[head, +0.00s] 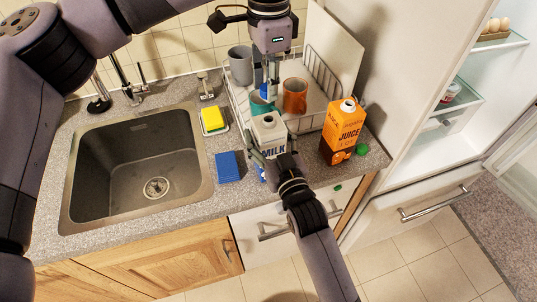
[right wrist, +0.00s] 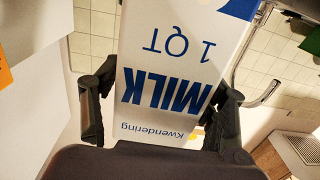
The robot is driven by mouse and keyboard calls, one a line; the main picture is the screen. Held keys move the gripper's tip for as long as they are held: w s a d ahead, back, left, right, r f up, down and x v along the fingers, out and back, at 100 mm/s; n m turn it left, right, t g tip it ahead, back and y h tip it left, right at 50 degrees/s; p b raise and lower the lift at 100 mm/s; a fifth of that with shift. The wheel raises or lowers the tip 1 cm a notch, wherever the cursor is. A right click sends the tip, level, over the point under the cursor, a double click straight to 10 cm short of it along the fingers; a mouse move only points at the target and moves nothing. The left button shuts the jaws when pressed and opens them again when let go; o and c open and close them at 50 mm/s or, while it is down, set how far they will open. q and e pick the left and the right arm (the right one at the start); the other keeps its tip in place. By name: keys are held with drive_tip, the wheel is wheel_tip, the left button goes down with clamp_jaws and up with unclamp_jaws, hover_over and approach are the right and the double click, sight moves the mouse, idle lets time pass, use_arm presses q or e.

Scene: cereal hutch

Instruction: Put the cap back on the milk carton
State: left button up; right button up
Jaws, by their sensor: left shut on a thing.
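The white milk carton (head: 272,146) with blue lettering is near the counter's front, right of the sink. Its open white spout (head: 268,119) faces up. My right gripper (head: 271,160) is shut on its sides; the right wrist view shows the carton (right wrist: 170,75) between both fingers (right wrist: 160,105). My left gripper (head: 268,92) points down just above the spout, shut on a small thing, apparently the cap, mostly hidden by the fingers. A gap seems to remain between fingertips and spout.
An orange juice carton (head: 342,132) stands right, a green cap (head: 361,149) beside it. A dish rack (head: 309,122) with an orange mug (head: 295,96) and a grey mug (head: 241,65) is behind.

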drive_tip(key=c, duration=1.3)
use_arm(q)
hover_over(269, 123)
drive_tip(key=shift+f, duration=2.5)
use_arm(e)
drive_tip(key=shift+c, duration=0.2)
use_arm(q)
drive_tip(key=shift+f, duration=0.15)
drive_tip(key=shift+f, duration=0.75)
drive_tip(key=shift+f, duration=0.6)
